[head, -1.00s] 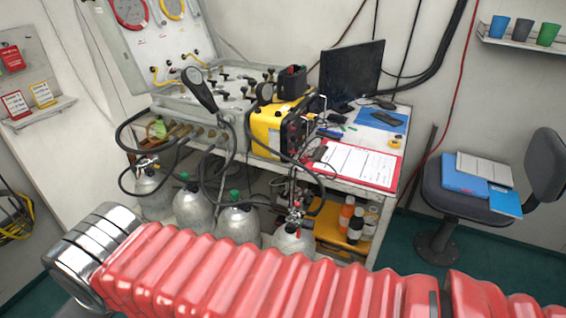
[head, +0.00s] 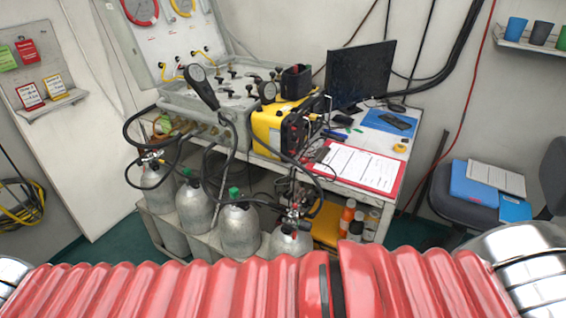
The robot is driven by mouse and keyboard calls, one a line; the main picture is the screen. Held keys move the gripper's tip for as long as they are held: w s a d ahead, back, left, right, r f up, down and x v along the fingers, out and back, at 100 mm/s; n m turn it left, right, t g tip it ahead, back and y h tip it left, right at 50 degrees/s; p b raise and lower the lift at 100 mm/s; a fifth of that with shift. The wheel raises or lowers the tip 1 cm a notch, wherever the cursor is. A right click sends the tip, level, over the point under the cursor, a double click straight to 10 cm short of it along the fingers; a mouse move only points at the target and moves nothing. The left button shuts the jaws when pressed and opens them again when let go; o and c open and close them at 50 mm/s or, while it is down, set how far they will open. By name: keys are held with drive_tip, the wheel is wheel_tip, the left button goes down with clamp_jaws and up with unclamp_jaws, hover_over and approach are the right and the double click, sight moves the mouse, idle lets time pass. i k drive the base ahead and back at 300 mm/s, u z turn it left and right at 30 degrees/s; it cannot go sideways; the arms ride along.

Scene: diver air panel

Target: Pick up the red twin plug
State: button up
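I cannot make out the red twin plug for certain in the head view. Small red fittings (head: 293,212) show at the valve of the rightmost front gas cylinder, too small to identify. My gripper is not in view. My own red ribbed arm cover crosses the bottom of the picture and hides the floor and the cylinders' lower right part.
A bench holds an air panel (head: 190,103), a yellow unit (head: 266,128), a monitor (head: 358,72) and a red clipboard (head: 362,168). Several gas cylinders (head: 196,208) stand below among black hoses. A chair (head: 470,212) is at right, a wall board (head: 22,50) at left.

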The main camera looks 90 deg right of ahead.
sight(303, 160)
drive_tip(key=u, duration=0.3)
drive_tip(key=k, duration=2.5)
drive_tip(key=z, duration=1)
drive_tip(key=i, duration=0.6)
drive_tip(key=u, duration=0.05)
